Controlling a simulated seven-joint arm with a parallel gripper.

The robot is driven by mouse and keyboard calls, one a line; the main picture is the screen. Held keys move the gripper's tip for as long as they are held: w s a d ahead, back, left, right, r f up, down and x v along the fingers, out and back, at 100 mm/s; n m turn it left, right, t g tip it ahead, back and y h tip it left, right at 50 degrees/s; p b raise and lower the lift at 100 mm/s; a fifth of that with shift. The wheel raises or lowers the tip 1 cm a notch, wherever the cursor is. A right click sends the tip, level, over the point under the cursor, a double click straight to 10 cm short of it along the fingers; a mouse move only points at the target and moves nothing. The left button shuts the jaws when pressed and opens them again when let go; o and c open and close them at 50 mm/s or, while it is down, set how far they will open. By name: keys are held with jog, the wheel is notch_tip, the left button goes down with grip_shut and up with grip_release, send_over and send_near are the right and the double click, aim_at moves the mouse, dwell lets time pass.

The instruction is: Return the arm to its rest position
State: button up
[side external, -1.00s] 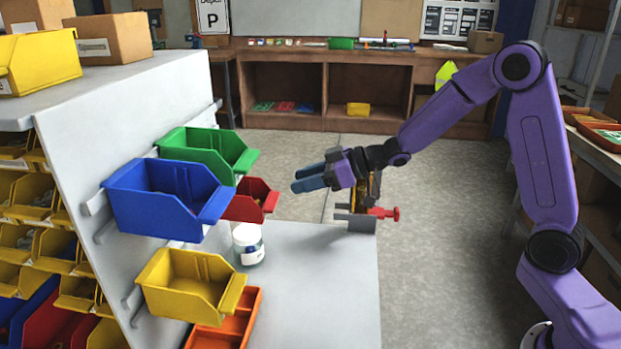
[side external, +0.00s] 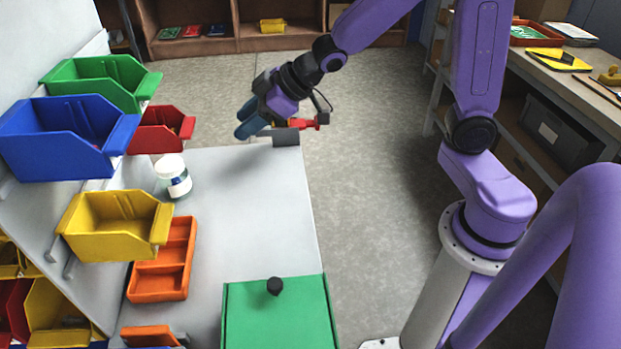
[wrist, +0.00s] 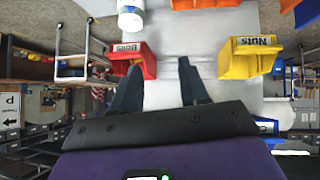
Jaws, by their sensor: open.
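My purple arm reaches in from the right in the side external view. My gripper (side external: 248,121), with blue fingers, is over the far part of the white worktable (side external: 245,210), beside the dark vise with the red handle (side external: 286,137). It looks above the table, but its exact height is unclear. In the wrist view my gripper (wrist: 158,82) has its two fingers spread apart with nothing between them.
A white jar (side external: 173,177) stands near the red bin (side external: 160,130). Blue (side external: 60,140), green (side external: 100,82) and yellow (side external: 115,225) bins hang on the left panel. An orange tray (side external: 163,260) and a green box (side external: 278,312) are nearer. The table's middle is clear.

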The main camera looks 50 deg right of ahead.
jog(key=s+d+f+n+g+h, duration=0.1)
jog(key=s+d+g, duration=0.1)
jog(key=s, duration=0.7)
jog(key=s+d+f+n+g+h, duration=0.1)
jog(key=s+d+g+h, duration=0.1)
jog(key=s, duration=0.8)
jog(key=s+d+n+g+h, duration=0.1)
jog(key=s+d+g+h, duration=0.1)
jog(key=s, duration=0.7)
jog(key=shift+s+d+f+n+g, duration=0.35)
jog(key=shift+d+g, duration=0.2)
jog(key=shift+g, duration=0.35)
